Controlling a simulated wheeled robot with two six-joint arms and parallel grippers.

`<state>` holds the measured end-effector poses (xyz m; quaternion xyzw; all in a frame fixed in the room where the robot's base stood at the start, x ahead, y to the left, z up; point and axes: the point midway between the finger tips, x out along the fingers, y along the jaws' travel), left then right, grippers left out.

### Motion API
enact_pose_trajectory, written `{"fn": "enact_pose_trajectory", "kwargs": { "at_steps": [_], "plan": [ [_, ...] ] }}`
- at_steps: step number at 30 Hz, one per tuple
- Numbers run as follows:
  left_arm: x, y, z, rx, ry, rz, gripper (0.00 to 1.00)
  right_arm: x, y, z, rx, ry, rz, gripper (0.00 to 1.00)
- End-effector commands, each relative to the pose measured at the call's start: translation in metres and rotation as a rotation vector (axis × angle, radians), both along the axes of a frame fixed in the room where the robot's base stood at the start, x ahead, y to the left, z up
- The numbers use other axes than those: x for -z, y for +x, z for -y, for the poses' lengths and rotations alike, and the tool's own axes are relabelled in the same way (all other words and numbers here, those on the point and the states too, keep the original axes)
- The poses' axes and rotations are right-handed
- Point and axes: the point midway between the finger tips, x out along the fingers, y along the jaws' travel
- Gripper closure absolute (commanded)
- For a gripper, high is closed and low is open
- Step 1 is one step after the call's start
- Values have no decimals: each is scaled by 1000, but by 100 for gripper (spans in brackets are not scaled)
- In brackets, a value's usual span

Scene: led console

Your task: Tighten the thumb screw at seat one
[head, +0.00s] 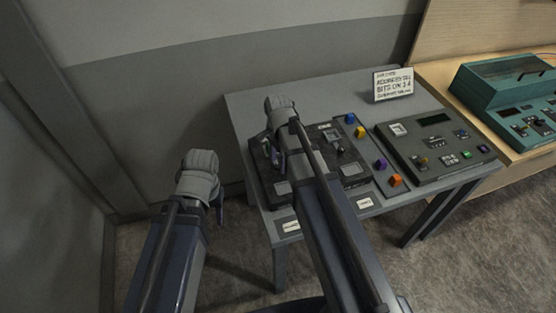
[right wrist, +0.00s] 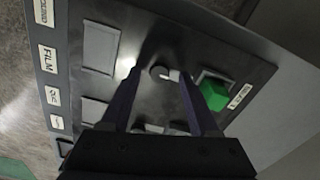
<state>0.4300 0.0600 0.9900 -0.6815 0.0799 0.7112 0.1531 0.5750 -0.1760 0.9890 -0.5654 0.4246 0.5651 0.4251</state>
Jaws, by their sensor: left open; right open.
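My right gripper (head: 276,152) is over the left part of a dark console panel (head: 353,169) on the grey table. In the right wrist view its two fingers (right wrist: 158,76) are apart and point down at the panel. A small round dark knob with a pale mark (right wrist: 164,73), likely a thumb screw, lies between the fingertips. I cannot tell whether they touch it. A green block (right wrist: 215,94) sits in a pale-framed seat right of the fingers. No seat number is readable. My left gripper (head: 219,203) is open and empty, left of the table.
Blue, yellow, purple and orange blocks (head: 396,180) stand on the grey table (head: 247,101) between two panels. A second panel (head: 432,143) is at right. A sign (head: 393,85) stands behind. A teal console (head: 508,88) sits on a wooden bench. Floor left of the table is clear.

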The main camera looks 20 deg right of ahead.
Motion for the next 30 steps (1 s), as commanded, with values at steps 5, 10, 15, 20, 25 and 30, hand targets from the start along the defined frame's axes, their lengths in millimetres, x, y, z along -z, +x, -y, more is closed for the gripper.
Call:
{"fn": "enact_pose_trajectory", "kwargs": {
  "at_steps": [5,10,15,20,25,30],
  "plan": [
    [-3,0,0,0,0,0,50,-3,0,0,0,0,-1,38],
    [-14,0,0,0,0,0,50,-14,0,0,0,0,-1,38],
    [-34,0,0,1,0,0,50,-34,0,0,0,0,-1,38],
    [-56,0,0,2,0,0,50,-56,0,0,0,0,0,38],
    [-75,0,0,-2,-1,0,50,-75,0,0,0,0,0,38],
    [-79,0,0,-5,-1,0,50,-79,0,0,0,0,0,38]
  ]
}}
